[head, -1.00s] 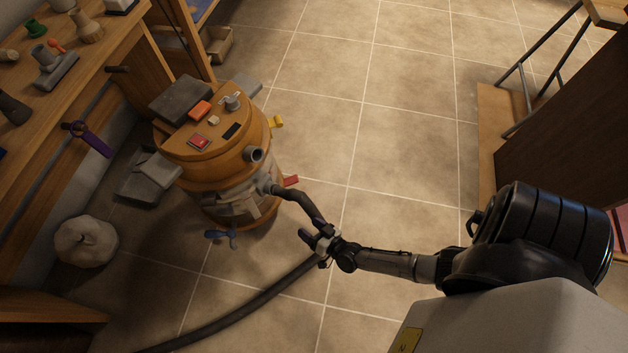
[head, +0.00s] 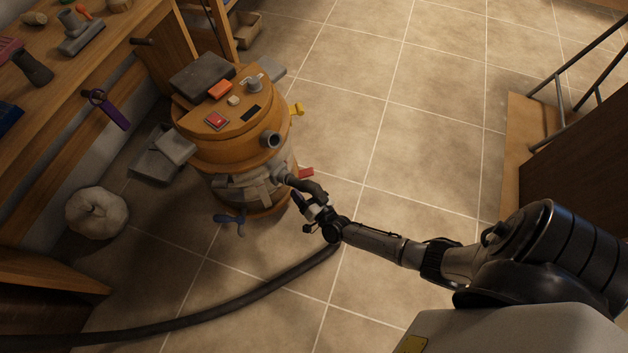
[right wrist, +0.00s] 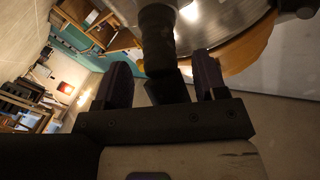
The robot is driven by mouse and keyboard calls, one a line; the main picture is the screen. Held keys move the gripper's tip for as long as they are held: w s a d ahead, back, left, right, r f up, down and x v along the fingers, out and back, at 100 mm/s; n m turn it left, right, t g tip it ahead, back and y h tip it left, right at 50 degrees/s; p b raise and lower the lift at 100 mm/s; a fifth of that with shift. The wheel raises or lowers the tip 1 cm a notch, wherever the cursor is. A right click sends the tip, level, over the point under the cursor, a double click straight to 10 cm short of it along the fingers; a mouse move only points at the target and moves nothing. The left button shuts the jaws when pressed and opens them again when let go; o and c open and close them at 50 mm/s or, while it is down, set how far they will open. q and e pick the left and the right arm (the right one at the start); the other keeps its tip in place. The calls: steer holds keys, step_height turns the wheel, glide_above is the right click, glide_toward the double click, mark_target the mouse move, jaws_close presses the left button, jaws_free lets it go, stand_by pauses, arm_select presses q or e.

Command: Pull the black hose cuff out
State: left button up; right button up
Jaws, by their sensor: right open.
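The black hose cuff (head: 308,186) sits on the inlet in the lower side of the orange and steel vacuum (head: 205,155). In the right wrist view the cuff (right wrist: 157,40) is a dark upright cylinder near the steel drum. My right gripper (head: 310,205) is open just in front of the cuff. In the right wrist view its two fingers stand on either side of the dark hose part, with gaps visible. Whether they touch it I cannot tell. The grey hose (head: 250,297) runs from behind my gripper along the floor to the left. My left gripper is out of view.
A wooden bench (head: 70,95) with tools runs along the left. A pale lumpy sack (head: 97,213) and grey boxes (head: 160,157) lie beside the vacuum. A blue castor (head: 230,221) juts out at its front. The tiled floor right of the vacuum is clear.

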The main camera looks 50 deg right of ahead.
mark_target(291, 180)
steer(key=shift+w+d+b, duration=0.2)
steer(key=shift+w+b, duration=0.05)
steer(key=shift+w, duration=0.55)
steer(key=shift+w+d+b, duration=0.15)
steer(key=shift+w+b, duration=0.1)
steer(key=shift+w, duration=0.55)
steer(key=shift+c, duration=0.2)
steer(key=c, duration=1)
